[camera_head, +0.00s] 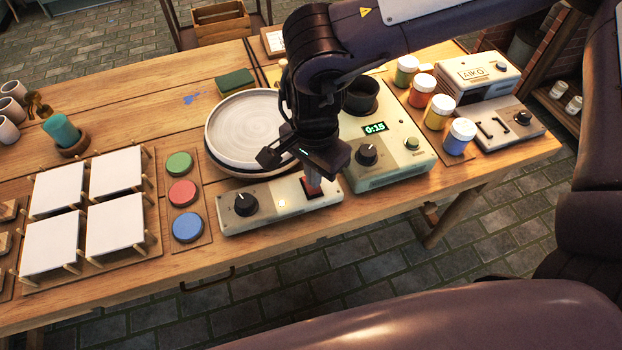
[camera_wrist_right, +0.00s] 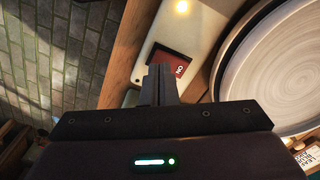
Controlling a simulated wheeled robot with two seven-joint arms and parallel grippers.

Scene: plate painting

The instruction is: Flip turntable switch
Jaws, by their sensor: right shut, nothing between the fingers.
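The turntable (camera_head: 232,118) is a pale round plate with a grey rim; it also shows in the right wrist view (camera_wrist_right: 285,75). Its cream control box (camera_head: 262,212) stands in front of it, with a black knob (camera_head: 243,204), a small lit light (camera_head: 282,203) and a red switch (camera_head: 312,190) at the right end. In the right wrist view the red switch (camera_wrist_right: 172,64) reads "ON". My right gripper (camera_head: 312,179) is shut and empty, its fingertips right at the switch and partly covering it. I cannot tell whether they touch. My left gripper is not in view.
A cream device with a "0:15" display (camera_head: 375,128) stands right of the switch. Several paint jars (camera_head: 438,112) stand beyond it. Red, green and blue discs (camera_head: 182,193) lie left of the control box, beside white tiles (camera_head: 52,240) on a rack.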

